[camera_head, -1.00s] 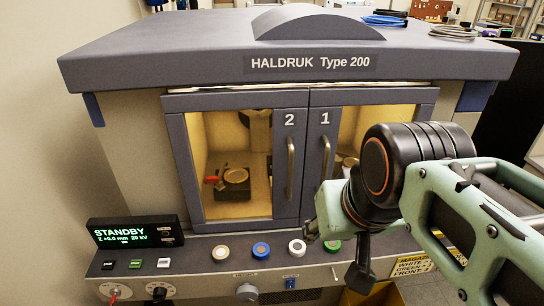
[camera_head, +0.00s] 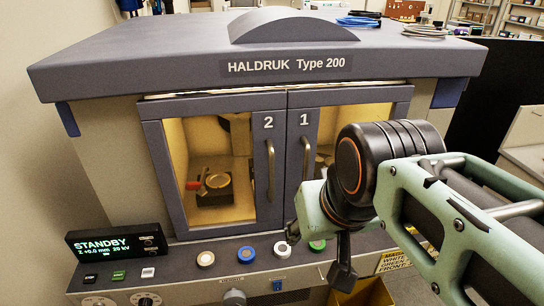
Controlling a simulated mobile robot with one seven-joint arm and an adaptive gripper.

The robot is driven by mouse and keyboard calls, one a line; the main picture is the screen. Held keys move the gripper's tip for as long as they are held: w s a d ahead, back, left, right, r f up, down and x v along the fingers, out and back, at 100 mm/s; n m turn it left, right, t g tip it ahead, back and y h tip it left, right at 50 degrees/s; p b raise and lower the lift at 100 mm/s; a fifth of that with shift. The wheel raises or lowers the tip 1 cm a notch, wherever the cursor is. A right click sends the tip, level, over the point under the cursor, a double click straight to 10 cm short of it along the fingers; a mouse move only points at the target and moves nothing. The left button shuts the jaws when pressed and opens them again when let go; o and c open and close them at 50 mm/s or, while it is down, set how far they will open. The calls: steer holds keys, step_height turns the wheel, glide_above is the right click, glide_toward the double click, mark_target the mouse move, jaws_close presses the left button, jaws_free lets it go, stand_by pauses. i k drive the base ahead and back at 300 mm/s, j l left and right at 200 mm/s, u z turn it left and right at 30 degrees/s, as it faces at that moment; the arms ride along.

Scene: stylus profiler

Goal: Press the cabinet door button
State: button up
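The cabinet (camera_head: 290,67), labelled HALDRUK Type 200, has two glazed doors, door 2 (camera_head: 269,150) and door 1 (camera_head: 304,145), both appearing shut. On the ledge below sit a beige-topped round button (camera_head: 206,258), a blue one (camera_head: 246,254), a white one (camera_head: 282,249) and a green one (camera_head: 317,245). Small black (camera_head: 90,278), green (camera_head: 119,275) and white (camera_head: 148,272) keys lie at the left. I cannot read which control is the door button. My gripper (camera_head: 293,232) is in front of door 1, just above the white round button in the picture; its fingers are mostly hidden, and contact cannot be judged.
A display (camera_head: 115,243) reading STANDBY stands at the ledge's left end. Vertical handles (camera_head: 271,168) stick out from the doors. A yellow label (camera_head: 393,260) is at the right of the front panel.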

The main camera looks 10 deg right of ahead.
mark_target(148, 273)
steer(key=u, duration=1.3)
steer(key=j+z, duration=0.3)
steer(key=j, duration=0.25)
steer(key=l+z, duration=0.25)
steer(key=z, duration=0.25)
steer(key=i+l+z, duration=0.1)
steer(key=l+z, duration=0.15)
steer(key=z, duration=0.25)
steer(key=u, duration=1)
